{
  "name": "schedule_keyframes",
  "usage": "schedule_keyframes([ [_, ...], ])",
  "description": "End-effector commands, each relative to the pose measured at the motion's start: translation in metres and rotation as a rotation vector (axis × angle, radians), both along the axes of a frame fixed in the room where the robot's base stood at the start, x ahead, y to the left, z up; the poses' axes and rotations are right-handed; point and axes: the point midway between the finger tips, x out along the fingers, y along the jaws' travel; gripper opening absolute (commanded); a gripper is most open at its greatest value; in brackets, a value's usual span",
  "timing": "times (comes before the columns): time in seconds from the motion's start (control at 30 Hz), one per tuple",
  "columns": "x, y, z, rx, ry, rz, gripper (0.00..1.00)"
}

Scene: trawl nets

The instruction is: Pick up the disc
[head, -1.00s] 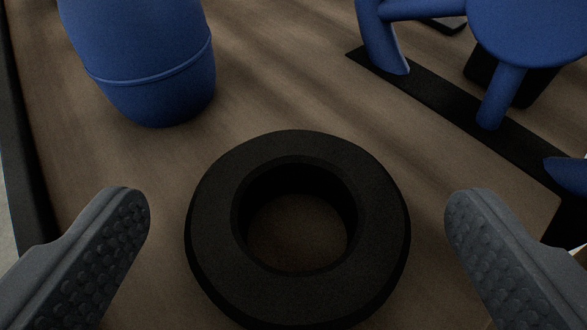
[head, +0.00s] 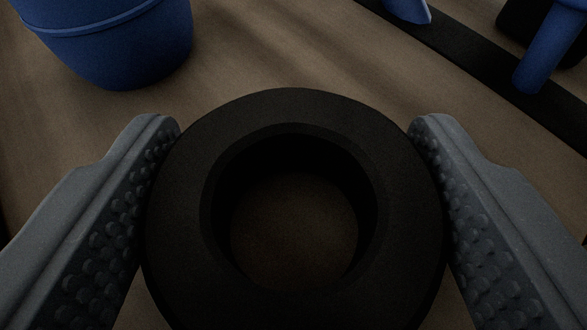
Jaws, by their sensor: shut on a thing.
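The disc (head: 295,108) is a thick black ring with a round hole through its middle. It lies flat at the lower centre of the head view, and the brown surface shows through its hole. My gripper (head: 294,135) has one grey, studded finger on each side of the disc. Both fingers press against its outer edge, so the gripper is shut on it. The lower edge of the disc is cut off by the frame. I cannot tell whether it is lifted off the surface.
A blue barrel-like object (head: 118,45) stands at the upper left, beyond the disc. A black strip (head: 480,65) with blue posts (head: 548,55) runs across the upper right. The brown surface (head: 300,45) between them is clear.

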Motion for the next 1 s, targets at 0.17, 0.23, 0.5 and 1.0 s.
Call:
schedule_keyframes([
  [0.17,0.0,0.0,0.012,0.0,-0.003,0.0,0.41],
  [0.23,0.0,0.0,0.02,0.0,-0.003,0.0,0.41],
  [0.5,-0.013,0.005,0.037,0.0,-0.001,0.0,0.41],
  [1.0,-0.085,0.034,0.043,0.0,0.001,-0.001,0.41],
])
